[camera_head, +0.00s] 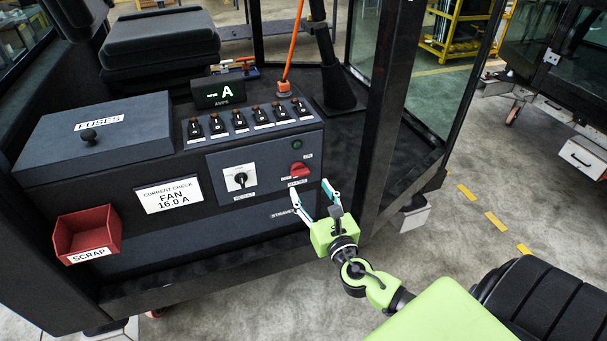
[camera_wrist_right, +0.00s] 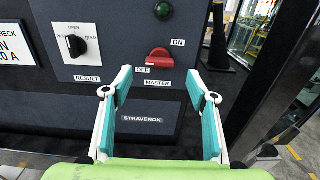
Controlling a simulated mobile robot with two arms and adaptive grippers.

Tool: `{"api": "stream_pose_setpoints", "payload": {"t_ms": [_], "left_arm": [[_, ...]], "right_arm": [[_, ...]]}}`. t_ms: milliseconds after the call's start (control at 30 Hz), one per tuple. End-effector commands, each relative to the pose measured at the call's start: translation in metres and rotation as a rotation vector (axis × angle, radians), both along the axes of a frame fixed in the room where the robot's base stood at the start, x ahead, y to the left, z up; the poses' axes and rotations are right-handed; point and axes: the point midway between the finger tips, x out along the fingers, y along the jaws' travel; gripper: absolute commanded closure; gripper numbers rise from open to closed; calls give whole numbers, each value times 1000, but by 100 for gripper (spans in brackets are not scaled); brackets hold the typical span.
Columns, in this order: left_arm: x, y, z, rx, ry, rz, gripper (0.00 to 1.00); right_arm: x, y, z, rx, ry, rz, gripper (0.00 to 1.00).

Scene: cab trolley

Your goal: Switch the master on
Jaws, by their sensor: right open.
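The master switch is a red rotary knob (camera_head: 299,170) on the right part of the cab's front panel, with ON above right and OFF at its lower left. In the right wrist view the red knob (camera_wrist_right: 159,60) points toward the OFF label, above the MASTER label (camera_wrist_right: 158,84). A dark green lamp (camera_wrist_right: 163,10) sits above it and looks unlit. My right gripper (camera_head: 314,190) is open and empty, just below the knob and apart from it. Its fingers (camera_wrist_right: 163,90) spread on both sides below the knob in the wrist view. My left gripper is not in view.
A black RESULT selector (camera_head: 240,179) is left of the master. A row of several toggle switches (camera_head: 241,120) and an amps display (camera_head: 218,93) are above. A FUSES box (camera_head: 90,125) and red SCRAP bin (camera_head: 87,233) are at left. A dark cab post (camera_head: 388,110) stands close right.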

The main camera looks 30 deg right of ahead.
Motion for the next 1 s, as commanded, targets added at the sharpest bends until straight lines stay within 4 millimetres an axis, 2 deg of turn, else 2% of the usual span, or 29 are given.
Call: {"api": "stream_pose_setpoints", "payload": {"t_ms": [100, 300, 500, 767, 900, 933, 1000], "left_arm": [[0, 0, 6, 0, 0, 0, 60], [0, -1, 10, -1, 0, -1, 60], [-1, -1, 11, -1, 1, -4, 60], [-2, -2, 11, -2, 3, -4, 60], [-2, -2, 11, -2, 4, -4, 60], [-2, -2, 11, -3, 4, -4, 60], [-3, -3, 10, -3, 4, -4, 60]], "right_arm": [[23, -5, 3, 1, -2, -1, 47], [49, -12, 1, 2, -1, -1, 47], [60, -14, 0, 3, 0, 0, 47], [61, -14, -1, 3, 1, 0, 47], [61, -14, -1, 3, 1, 0, 81], [61, -14, -1, 3, 1, 0, 85], [61, -14, -1, 3, 1, 0, 85]]}}
